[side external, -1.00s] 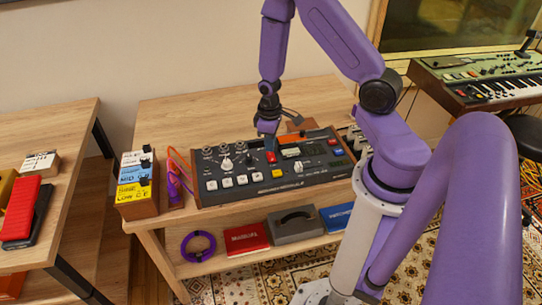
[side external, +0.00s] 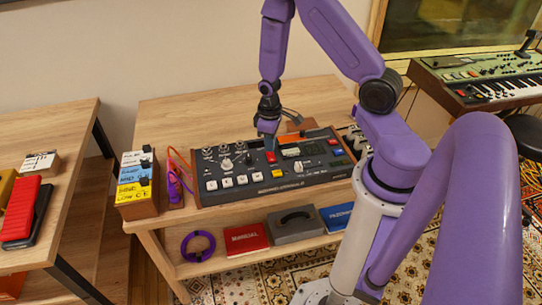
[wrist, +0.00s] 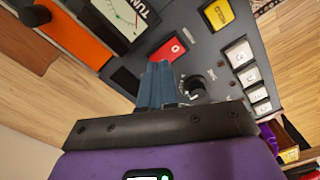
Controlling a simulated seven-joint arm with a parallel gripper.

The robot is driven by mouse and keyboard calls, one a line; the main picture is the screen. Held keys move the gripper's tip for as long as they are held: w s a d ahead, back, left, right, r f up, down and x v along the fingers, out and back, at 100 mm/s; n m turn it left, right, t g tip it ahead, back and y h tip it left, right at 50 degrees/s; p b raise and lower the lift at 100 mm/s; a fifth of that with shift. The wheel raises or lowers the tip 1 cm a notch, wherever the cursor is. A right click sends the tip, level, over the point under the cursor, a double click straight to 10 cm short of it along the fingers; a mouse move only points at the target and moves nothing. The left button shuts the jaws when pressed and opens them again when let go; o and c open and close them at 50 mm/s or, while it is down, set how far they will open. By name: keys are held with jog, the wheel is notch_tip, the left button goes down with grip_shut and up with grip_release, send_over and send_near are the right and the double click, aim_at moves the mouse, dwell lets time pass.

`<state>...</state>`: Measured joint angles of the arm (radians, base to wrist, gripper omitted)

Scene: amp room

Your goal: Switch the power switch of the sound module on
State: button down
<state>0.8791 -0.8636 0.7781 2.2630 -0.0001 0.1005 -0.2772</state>
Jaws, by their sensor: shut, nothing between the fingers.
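The sound module (side external: 225,193) is a dark panel with wooden ends on the table, with knobs, buttons and a small display. My gripper (side external: 268,140) is over its back middle part, pointing down, with its blue-grey fingers together and empty. A red button (side external: 270,157) shows just in front of the fingertips. The fingertips hide part of the panel. I cannot tell which control is the power switch, or whether the fingers touch the panel.
The table's back left is clear. A shelf below holds a red manual (side external: 246,239).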

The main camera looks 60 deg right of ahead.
aim_at(270, 153)
jog(key=shift+f, duration=0.9)
dwell(1.0)
jog(key=shift+r, duration=3.55)
